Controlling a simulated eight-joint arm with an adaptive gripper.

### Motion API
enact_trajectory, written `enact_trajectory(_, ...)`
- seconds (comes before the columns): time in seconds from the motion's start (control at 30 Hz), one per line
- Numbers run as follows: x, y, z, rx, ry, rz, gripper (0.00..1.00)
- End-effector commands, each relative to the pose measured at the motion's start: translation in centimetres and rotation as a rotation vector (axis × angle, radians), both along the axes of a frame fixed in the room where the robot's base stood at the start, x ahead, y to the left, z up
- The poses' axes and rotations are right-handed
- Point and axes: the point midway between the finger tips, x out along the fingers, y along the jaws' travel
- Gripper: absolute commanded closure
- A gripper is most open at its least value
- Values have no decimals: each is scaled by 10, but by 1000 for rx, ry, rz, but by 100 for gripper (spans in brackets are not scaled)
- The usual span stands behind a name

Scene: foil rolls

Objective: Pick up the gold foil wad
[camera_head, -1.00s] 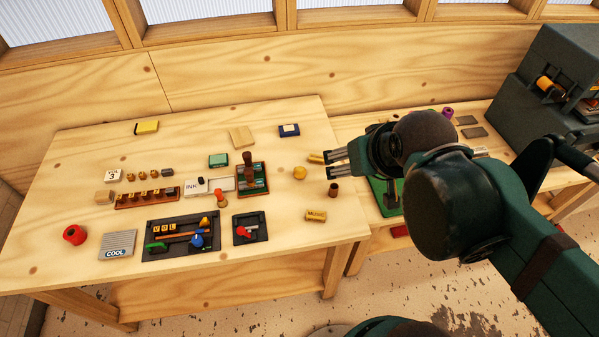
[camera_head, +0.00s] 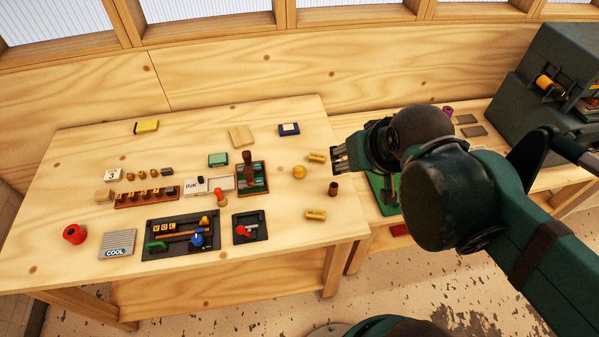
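The gold foil wad (camera_head: 299,172) is a small round golden lump resting on the right part of the wooden table. My gripper (camera_head: 338,160) is to the right of the wad, near the table's right edge, and apart from it. Its fingers point left and look parted, with nothing seen between them. They appear foreshortened, and my arm hides part of the area behind them.
A small gold roll (camera_head: 317,156) lies between the wad and my gripper. A dark brown cylinder (camera_head: 333,189) stands below my fingers. A gold "MUSIC" roll (camera_head: 316,215) lies nearer the front.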

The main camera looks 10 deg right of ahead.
Motion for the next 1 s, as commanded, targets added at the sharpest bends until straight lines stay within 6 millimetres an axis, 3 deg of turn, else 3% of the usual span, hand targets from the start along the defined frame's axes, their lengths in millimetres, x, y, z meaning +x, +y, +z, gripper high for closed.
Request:
enact_trajectory(0.47,41,9,-5,110,95,-159,56)
enact_trajectory(1.0,96,22,-30,227,220,-385,56)
